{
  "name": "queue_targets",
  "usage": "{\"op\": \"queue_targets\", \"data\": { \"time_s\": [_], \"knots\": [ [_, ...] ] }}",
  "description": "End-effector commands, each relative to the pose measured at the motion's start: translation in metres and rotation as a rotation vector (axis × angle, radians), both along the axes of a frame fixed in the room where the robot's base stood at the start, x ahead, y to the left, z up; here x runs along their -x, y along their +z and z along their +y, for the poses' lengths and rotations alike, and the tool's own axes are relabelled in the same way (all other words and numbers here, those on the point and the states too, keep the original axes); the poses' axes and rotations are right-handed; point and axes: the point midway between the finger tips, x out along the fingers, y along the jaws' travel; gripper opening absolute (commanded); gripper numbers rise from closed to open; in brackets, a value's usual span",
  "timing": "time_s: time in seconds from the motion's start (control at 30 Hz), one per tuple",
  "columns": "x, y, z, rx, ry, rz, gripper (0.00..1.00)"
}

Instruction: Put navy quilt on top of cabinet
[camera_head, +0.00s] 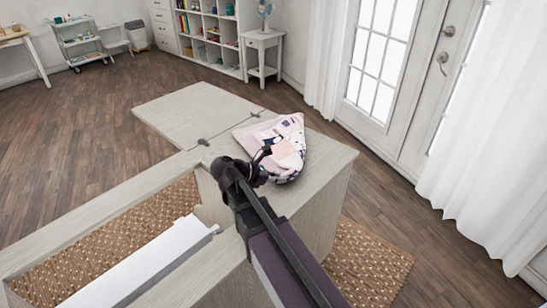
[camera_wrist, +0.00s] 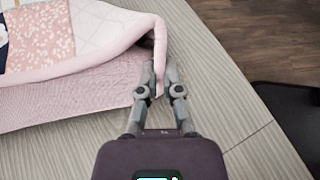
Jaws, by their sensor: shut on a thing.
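A pink, white and navy patchwork quilt (camera_head: 280,145) lies folded on the top of the light wood-grain cabinet (camera_head: 325,160). In the wrist view the quilt (camera_wrist: 60,100) fills the upper left, with a pink border and its near edge slightly raised. My gripper (camera_head: 264,155) is at the quilt's left edge in the head view. In the wrist view my gripper (camera_wrist: 156,85) is shut on a pinched fold of the quilt's pink corner. The quilt rests on the cabinet top (camera_wrist: 90,150). The quilt's far part is out of the wrist view.
A cabinet leaf (camera_head: 190,112) extends at the back left. The cabinet's open well (camera_head: 120,240) holds a white machine-like piece (camera_head: 150,265). A woven rug (camera_head: 365,265) lies on the wooden floor. A shelf unit (camera_head: 212,40) and a small side table (camera_head: 262,50) stand at the back.

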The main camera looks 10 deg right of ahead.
Motion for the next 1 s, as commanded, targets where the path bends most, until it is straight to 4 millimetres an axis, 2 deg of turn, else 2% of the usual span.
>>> {"op": "queue_targets", "data": {
  "time_s": [0.03, 0.2, 0.7, 0.93, 1.0],
  "knots": [
    [0.006, -0.008, 0.000, 0.000, 0.000, 0.000, 0.00],
    [0.016, -0.016, 0.000, 0.000, 0.000, 0.000, 0.00],
    [0.021, -0.019, 0.000, 0.000, 0.000, 0.000, 0.00],
    [0.021, -0.019, 0.000, 0.000, 0.000, 0.000, 0.69],
    [0.021, -0.019, 0.000, 0.000, 0.000, 0.000, 0.71]
  ]
}}
